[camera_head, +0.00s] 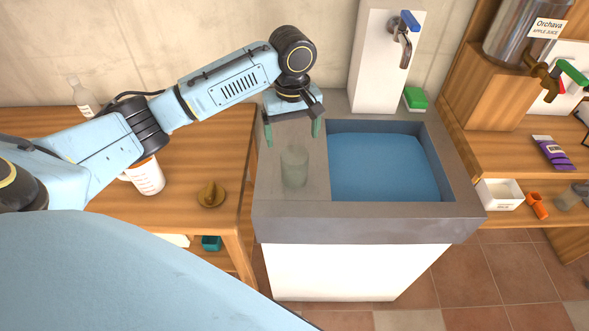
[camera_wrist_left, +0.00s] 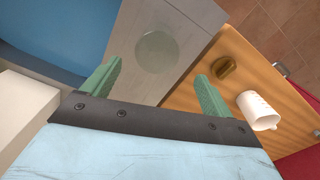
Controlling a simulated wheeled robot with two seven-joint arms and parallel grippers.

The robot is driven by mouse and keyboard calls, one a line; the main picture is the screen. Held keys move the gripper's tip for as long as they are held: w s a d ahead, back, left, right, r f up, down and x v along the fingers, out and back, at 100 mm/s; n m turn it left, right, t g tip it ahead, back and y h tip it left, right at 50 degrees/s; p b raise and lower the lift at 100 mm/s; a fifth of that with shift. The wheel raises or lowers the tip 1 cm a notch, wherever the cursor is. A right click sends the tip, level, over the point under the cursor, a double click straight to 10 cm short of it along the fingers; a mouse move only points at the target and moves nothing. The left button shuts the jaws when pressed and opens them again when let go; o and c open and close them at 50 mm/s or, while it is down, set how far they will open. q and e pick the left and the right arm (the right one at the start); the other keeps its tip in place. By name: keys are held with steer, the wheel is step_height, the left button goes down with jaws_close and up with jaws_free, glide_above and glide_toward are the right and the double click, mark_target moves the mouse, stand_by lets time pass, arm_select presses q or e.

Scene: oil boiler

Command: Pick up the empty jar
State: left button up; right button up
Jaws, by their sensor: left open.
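The empty jar (camera_head: 294,167) is clear glass and stands upright on the grey counter strip left of the sink basin. My left gripper (camera_head: 293,131) is open above and behind the jar, fingers pointing down, with nothing between them. In the left wrist view, the jar (camera_wrist_left: 157,50) shows beyond the two green fingertips (camera_wrist_left: 158,80), roughly centred between them and apart from them. My right gripper is not in view.
The sink basin (camera_head: 385,165) with blue water is right of the jar. A white tap column (camera_head: 380,60) and green sponge (camera_head: 415,98) stand behind. A wooden table (camera_head: 200,150) on the left holds a white mug (camera_head: 147,178) and a brown lid-like object (camera_head: 211,195).

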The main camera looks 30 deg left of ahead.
mark_target(295, 167)
arm_select(q)
steer(key=f, duration=0.6)
steer(key=f+b, duration=0.1)
steer(key=f, duration=0.5)
steer(key=shift+w+d+b, duration=0.15)
steer(key=shift+d+b, duration=0.05)
steer(key=shift+b, duration=0.1)
steer(key=shift+c, duration=0.5)
steer(key=c, duration=1.1)
step_height(295, 167, up, 10)
steer(key=p, duration=0.1)
